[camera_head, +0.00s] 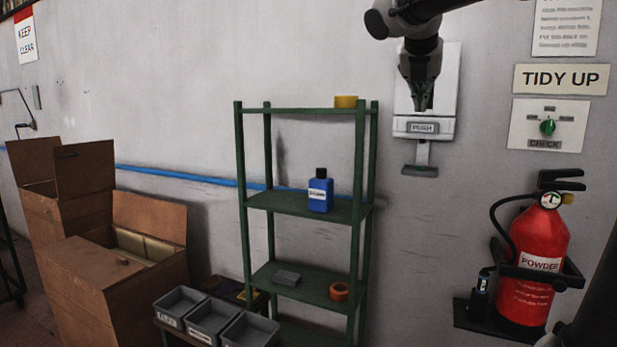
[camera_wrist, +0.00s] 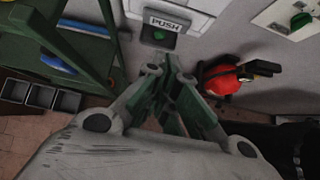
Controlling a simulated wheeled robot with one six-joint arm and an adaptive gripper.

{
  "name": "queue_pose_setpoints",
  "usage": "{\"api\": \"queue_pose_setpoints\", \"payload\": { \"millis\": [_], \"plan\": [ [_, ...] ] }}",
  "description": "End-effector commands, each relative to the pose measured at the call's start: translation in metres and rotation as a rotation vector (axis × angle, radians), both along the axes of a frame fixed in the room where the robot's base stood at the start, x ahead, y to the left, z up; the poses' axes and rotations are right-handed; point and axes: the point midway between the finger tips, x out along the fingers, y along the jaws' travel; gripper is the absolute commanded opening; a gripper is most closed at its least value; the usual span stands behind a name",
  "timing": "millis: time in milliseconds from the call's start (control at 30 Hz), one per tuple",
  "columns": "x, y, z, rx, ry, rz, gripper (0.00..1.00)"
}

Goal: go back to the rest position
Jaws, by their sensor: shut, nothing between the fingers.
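My gripper (camera_head: 424,97) hangs pointing down in front of the white wall dispenser (camera_head: 450,85) in the head view. Its fingers are together with nothing between them. The dispenser has a PUSH plate (camera_head: 423,128) below the fingertips and a small tray with a green spot (camera_head: 421,170) under it. In the wrist view my gripper (camera_wrist: 172,80) shows with its fingers closed, and the PUSH plate (camera_wrist: 167,22) lies beyond the fingertips. I cannot tell whether the fingers touch the dispenser.
A green shelf (camera_head: 312,207) with a blue bottle (camera_head: 320,192) stands left of the dispenser. A red fire extinguisher (camera_head: 533,262) hangs at the right, below a panel with a green knob (camera_head: 547,127). Cardboard boxes (camera_head: 75,285) and grey bins (camera_head: 212,322) are at lower left.

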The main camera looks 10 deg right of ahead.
Motion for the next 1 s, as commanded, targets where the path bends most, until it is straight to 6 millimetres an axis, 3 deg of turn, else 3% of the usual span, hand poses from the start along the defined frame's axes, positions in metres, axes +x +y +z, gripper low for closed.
{"api": "queue_pose_setpoints", "payload": {
  "millis": [167, 267, 367, 567, 733, 800, 900, 1000],
  "plan": [
    [0.001, 0.004, -0.006, 0.199, -0.116, -0.214, 0.0],
    [-0.005, 0.012, -0.041, 0.422, -0.174, -0.453, 0.0],
    [-0.027, 0.019, -0.082, 0.657, -0.224, -0.741, 0.0],
    [-0.105, 0.024, -0.165, 1.058, -0.313, -1.408, 0.0],
    [-0.193, 0.026, -0.234, 1.28, -0.377, -1.972, 0.0],
    [-0.224, 0.027, -0.256, 1.326, -0.384, -2.107, 0.0],
    [-0.254, 0.026, -0.275, 1.358, -0.381, -2.163, 0.0],
    [-0.265, 0.021, -0.275, 1.39, -0.407, -2.166, 0.0]
  ]
}}
